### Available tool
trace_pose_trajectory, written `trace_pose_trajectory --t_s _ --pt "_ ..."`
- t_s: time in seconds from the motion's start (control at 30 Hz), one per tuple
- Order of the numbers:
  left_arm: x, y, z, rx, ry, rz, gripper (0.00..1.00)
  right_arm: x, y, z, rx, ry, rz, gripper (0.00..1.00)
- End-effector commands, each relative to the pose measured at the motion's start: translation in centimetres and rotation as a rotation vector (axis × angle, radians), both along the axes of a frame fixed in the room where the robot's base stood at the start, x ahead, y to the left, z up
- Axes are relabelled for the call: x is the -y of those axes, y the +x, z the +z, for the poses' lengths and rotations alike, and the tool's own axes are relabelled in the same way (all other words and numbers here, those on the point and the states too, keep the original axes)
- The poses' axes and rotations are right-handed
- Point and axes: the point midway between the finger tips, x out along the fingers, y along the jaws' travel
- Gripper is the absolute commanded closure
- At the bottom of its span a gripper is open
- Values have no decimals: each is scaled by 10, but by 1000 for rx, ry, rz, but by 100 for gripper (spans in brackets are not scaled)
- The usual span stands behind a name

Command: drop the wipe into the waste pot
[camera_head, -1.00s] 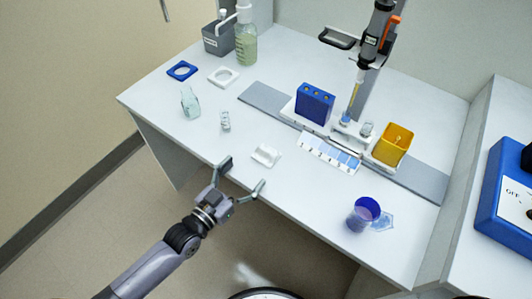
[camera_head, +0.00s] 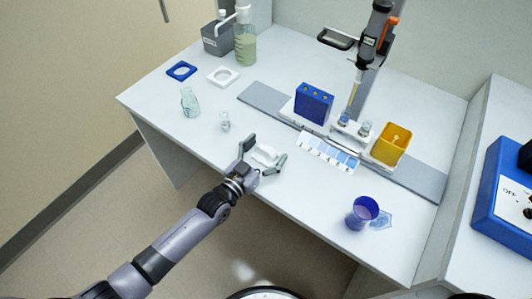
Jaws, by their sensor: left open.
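A small white folded piece (camera_head: 265,155), which looks like the wipe, lies near the front edge of the white bench. My left gripper (camera_head: 266,151) is open at it, with one finger on each side. The fingers look apart from it, and the gripper's body hides part of its near left side. A translucent blue-purple cup (camera_head: 362,212), which may be the waste pot, stands upright near the front edge, to the right. My right gripper is out of view.
A yellow container (camera_head: 391,146), a blue block with holes (camera_head: 314,103) and a pipette on a stand (camera_head: 372,45) are behind. A strip of blue shades (camera_head: 328,151) lies right of the gripper. Bench (camera_head: 300,195) is clear between gripper and cup.

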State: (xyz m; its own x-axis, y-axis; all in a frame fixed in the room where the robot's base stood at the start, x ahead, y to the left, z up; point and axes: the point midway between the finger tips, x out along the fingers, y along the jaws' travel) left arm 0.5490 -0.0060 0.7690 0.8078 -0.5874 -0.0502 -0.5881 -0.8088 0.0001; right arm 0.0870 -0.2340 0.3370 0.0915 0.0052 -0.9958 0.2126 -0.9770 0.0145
Motion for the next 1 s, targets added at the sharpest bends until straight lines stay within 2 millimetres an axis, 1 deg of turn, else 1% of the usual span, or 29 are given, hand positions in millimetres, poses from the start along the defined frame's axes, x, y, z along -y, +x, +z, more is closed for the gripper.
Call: trace_pose_trajectory --t_s 0.07,0.7,0.9,1.0 --pt "0 0 0 0 0 0 19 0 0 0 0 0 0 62" --pt "-1 0 0 0 0 0 62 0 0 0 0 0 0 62" --pt "-1 0 1 0 0 0 62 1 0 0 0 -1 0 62" --pt "0 0 4 1 -1 0 62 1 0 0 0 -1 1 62"
